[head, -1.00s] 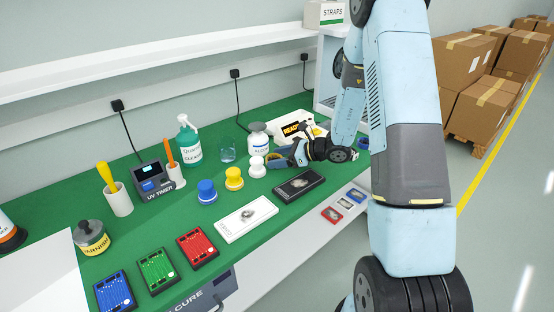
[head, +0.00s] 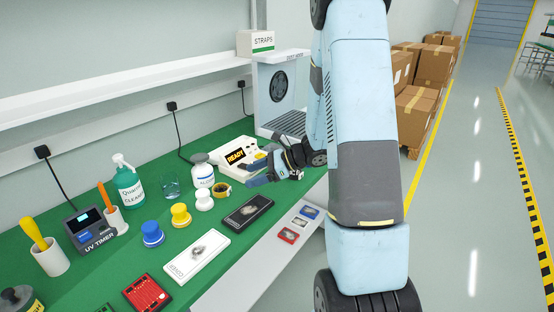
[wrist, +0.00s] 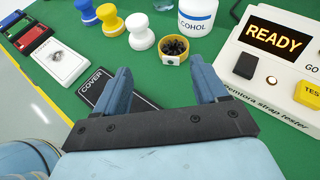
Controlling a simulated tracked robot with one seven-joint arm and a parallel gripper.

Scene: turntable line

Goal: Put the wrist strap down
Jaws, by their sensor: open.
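The wrist strap, a yellow band with a black coil inside, lies on the green bench. It shows in the head view (head: 221,189) and the wrist view (wrist: 173,57). My gripper (head: 252,173) is open and empty, to the right of the strap in the head view. In the wrist view, its two blue fingers (wrist: 158,68) are spread apart, and the strap sits beyond them, clear of both. The strap tester (wrist: 262,75) with its READY display stands right of the strap; it also shows in the head view (head: 228,168).
The alcohol bottle (head: 202,172) and a white knobbed piece (head: 204,202) stand close to the strap. A black COVER case (head: 248,211) and a white case (head: 196,255) lie along the front. Small cards (head: 299,222) lie on the lower ledge. Green bench shows around the strap.

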